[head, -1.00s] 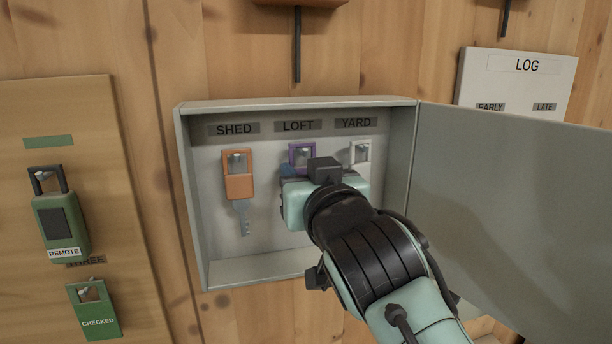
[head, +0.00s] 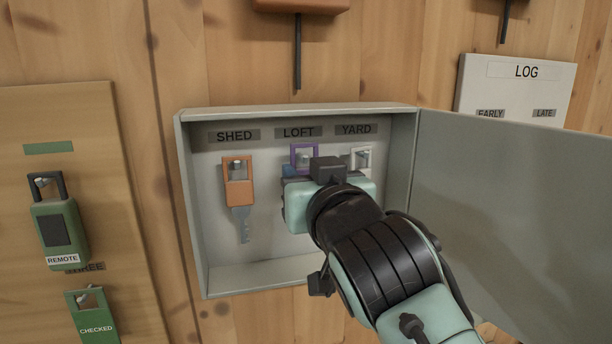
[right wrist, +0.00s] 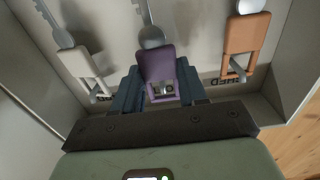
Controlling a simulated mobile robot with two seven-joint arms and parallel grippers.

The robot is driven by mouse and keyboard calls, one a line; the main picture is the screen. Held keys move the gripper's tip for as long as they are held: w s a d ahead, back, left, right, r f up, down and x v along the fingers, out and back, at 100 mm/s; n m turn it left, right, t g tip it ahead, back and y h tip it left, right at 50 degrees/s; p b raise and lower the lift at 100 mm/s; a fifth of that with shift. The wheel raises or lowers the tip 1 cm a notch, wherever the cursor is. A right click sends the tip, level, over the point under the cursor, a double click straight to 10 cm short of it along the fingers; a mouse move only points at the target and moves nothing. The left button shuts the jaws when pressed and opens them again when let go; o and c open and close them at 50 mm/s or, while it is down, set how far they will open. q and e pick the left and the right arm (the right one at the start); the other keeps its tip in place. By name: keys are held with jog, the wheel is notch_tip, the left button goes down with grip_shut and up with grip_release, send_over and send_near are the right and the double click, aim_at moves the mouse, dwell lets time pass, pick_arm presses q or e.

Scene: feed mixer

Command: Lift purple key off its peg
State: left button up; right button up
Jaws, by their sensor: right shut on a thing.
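The purple key (head: 305,151) hangs under the LOFT label in the open key cabinet (head: 222,271). In the head view only the top loop of its tag shows, with the peg inside the loop; my right gripper hides the rest. In the right wrist view the purple key (right wrist: 155,64) lies between the two blue fingers of my right gripper (right wrist: 158,90), which is shut on its tag. The peg shows in the tag's opening. In the head view my right gripper (head: 292,172) is in front of the LOFT place. My left gripper is not in view.
The orange key (head: 238,187) hangs under SHED on the left, and the white key (head: 361,158) under YARD, close to my gripper. The cabinet door (head: 510,210) stands open on the right. A wooden board (head: 105,150) with green tags is at the left.

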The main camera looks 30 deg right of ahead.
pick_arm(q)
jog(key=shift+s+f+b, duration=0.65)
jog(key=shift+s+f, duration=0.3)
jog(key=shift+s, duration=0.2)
pick_arm(e)
jog(key=shift+v, duration=2.05)
jog(key=shift+s, duration=0.1)
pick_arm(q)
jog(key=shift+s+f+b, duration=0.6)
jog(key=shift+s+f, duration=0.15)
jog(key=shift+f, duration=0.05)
pick_arm(e)
jog(key=shift+v, duration=2.15)
